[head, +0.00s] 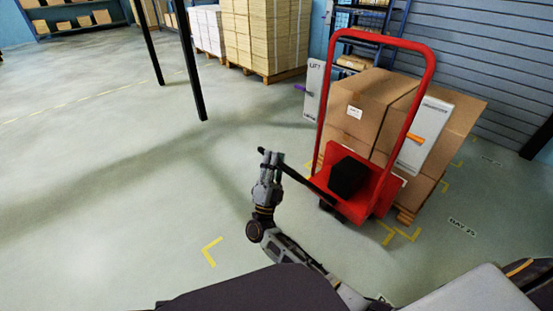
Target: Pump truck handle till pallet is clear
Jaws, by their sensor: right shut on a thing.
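A red pallet truck (427,75) with a tall hoop frame stands right of centre. Its black pump handle (296,175) sticks out to the left from the low red body, slanting up to its free end. My right gripper (270,160) is shut on the handle near that end. A pallet (405,215) shows only as a small wooden corner at the floor, under large cardboard boxes (367,110). The frame and body hide most of the pallet, and I cannot tell whether it touches the floor. My left gripper is not in view.
White panels, one marked LIFT (314,88) with a purple lever and one with an orange lever (427,135), flank the boxes. Yellow corner marks (211,251) lie on the floor. Stacked pallets (263,38) and a dark post (190,60) stand behind. The floor at left is clear.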

